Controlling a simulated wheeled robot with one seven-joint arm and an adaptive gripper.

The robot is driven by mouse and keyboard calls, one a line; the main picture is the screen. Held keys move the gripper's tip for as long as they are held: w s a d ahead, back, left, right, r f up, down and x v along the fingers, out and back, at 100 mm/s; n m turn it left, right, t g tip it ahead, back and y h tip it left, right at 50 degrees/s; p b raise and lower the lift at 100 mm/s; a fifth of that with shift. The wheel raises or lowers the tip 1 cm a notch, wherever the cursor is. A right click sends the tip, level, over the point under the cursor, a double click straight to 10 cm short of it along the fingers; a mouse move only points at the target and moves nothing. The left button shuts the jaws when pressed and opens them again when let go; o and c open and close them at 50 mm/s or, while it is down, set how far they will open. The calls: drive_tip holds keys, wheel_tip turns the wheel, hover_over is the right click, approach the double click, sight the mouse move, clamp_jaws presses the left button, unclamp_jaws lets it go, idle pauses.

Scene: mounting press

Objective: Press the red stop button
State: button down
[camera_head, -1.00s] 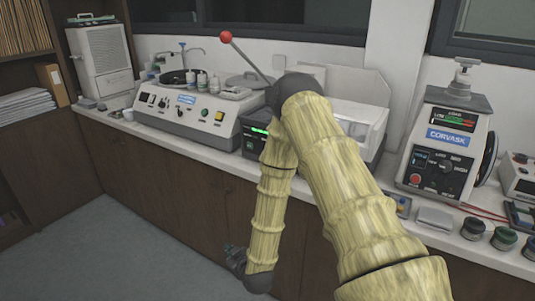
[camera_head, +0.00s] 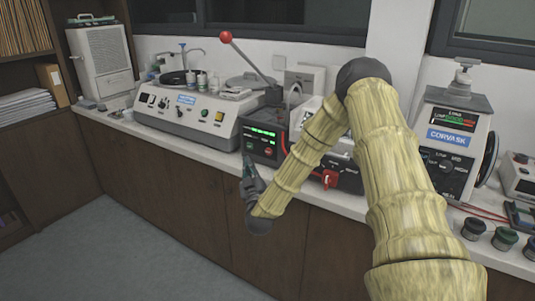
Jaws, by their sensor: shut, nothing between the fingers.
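The mounting press is a dark box (camera_head: 262,130) with lit green bars on its front and a long lever ending in a red ball. A small red button (camera_head: 267,151) shows low on its front, right of a small green one (camera_head: 249,146). My gripper (camera_head: 246,158) is shut and empty, pointing up just below the green button, in front of the counter edge. The red button lies up and to the right of the fingertips. I cannot tell the exact gap in depth. My forearm passes right of the press and covers part of the machine beside it.
A grinder-polisher (camera_head: 190,112) stands left of the press. A red rotary knob (camera_head: 329,179) sits on the unit to the right, close to my forearm. The Corvask machine (camera_head: 448,137) and several jars stand farther right. The floor in front is clear.

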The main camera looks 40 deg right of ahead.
sight(268, 152)
drive_tip(key=shift+w+d, duration=0.55)
drive_tip(key=shift+d, duration=0.8)
drive_tip(key=shift+w+d, duration=0.55)
drive_tip(key=shift+d, duration=0.8)
drive_tip(key=shift+w+d, duration=0.55)
drive_tip(key=shift+d, duration=0.8)
drive_tip(key=shift+w+d, duration=0.25)
drive_tip(key=shift+d, duration=0.2)
drive_tip(key=shift+w+d+r, duration=0.1)
drive_tip(key=shift+d+r, duration=0.25)
drive_tip(key=shift+d, duration=0.2)
drive_tip(key=shift+a, duration=0.1)
drive_tip(key=shift+s+a+f, duration=0.2)
drive_tip(key=shift+s+f, duration=0.1)
drive_tip(key=shift+f, duration=0.05)
drive_tip(key=shift+a+f, duration=0.1)
drive_tip(key=shift+a, duration=0.1)
